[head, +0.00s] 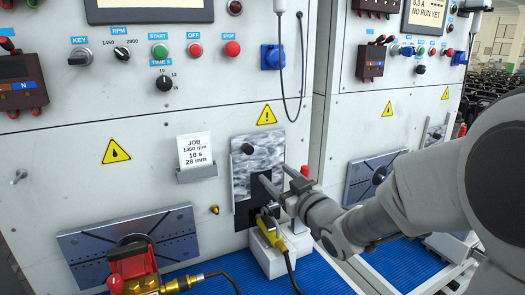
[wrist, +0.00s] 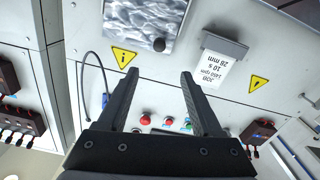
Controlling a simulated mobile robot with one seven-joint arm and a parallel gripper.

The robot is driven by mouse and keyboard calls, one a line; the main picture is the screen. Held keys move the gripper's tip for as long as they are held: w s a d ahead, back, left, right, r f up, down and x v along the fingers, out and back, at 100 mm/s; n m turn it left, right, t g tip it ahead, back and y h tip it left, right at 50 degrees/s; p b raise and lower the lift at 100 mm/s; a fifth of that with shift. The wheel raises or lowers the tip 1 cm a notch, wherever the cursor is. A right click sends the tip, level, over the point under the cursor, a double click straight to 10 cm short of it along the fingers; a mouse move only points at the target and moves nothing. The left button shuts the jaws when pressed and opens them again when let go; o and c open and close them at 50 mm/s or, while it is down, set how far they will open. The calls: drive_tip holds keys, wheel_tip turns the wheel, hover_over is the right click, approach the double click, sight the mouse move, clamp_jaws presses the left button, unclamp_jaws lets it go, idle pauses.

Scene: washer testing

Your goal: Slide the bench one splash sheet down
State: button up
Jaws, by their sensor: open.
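The splash sheet (head: 262,152) of the nearer bench is a grey, mottled plate on the white front panel, with a black knob (head: 247,149) near its upper left. In the wrist view, which is turned over, the sheet (wrist: 135,22) is at the top and its knob (wrist: 158,45) stands out from it. My gripper (head: 276,174) is in front of the sheet, to the lower right of the knob in the head view. In the wrist view my gripper (wrist: 158,74) is open and empty, with the knob beyond the gap between the fingertips. Contact is not visible.
A yellow-handled tool (head: 270,232) sits on a white block below the sheet. A job card (head: 195,150) is left of the sheet. A red-and-brass fitting (head: 135,270) is in front of the steel plate (head: 185,232). A cable (head: 283,80) hangs above. A second bench (head: 400,100) stands right.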

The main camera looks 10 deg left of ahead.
sight(250, 151)
drive_tip(key=p+x, duration=0.3)
drive_tip(key=x, duration=1.3)
drive_tip(key=shift+w+a+p, duration=0.15)
drive_tip(key=shift+w+p, duration=0.05)
drive_tip(key=shift+p, duration=0.1)
clamp_jaws()
idle(0.7)
